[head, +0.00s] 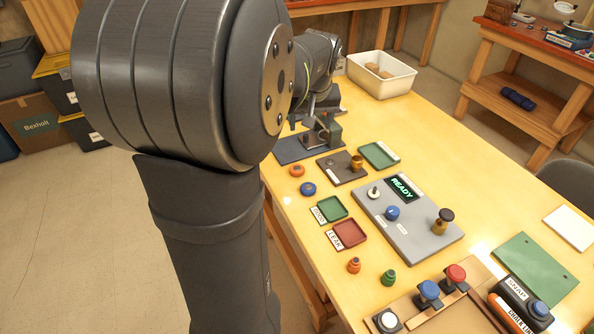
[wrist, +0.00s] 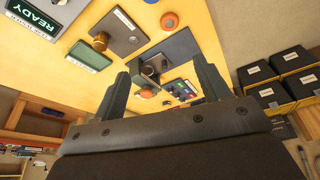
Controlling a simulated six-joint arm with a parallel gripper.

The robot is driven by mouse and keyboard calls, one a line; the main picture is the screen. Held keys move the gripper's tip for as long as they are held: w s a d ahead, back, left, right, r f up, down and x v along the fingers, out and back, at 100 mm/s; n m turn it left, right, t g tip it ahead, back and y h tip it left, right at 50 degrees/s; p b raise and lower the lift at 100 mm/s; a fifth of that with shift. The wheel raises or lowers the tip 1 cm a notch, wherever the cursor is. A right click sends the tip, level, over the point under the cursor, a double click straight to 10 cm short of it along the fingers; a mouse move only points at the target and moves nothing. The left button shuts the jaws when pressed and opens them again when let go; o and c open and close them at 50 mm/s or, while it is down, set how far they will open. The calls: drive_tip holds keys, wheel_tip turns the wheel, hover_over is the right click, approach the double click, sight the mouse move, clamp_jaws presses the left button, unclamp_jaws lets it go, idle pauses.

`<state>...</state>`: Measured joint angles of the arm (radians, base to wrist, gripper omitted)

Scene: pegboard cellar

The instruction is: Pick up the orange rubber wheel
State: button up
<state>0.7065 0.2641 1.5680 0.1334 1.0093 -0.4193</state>
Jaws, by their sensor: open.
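A small round orange piece (head: 297,170) with a darker centre lies on the yellow table, left of the brown plate; it also shows at the top of the wrist view (wrist: 169,20). A second orange rounded thing (wrist: 146,93) shows between the fingers in the wrist view, near the table's edge. I cannot tell for sure which is the rubber wheel. My gripper (wrist: 162,67) is open, its two fingers wide apart with nothing held, above the table and apart from both. In the head view my arm hides much of the far left table.
A blue-grey mat (head: 290,152) carries a dark device. Nearby are a brown plate (head: 331,175) with a brass knob, a green tray (head: 380,154), a grey READY panel (head: 427,246) and a blue piece (head: 308,188). A cream bin (head: 390,88) stands at the back.

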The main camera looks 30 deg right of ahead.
drive_tip(key=w+a+f+m+h, duration=0.2)
drive_tip(key=w+a+f+m, duration=0.25)
drive_tip(key=f, duration=0.35)
approach(297, 168)
drive_tip(key=shift+m+x, duration=0.25)
drive_tip(key=shift+x, duration=3.9)
drive_tip(key=c, duration=1.1)
drive_tip(key=shift+o, duration=0.2)
drive_tip(key=shift+r, duration=0.1)
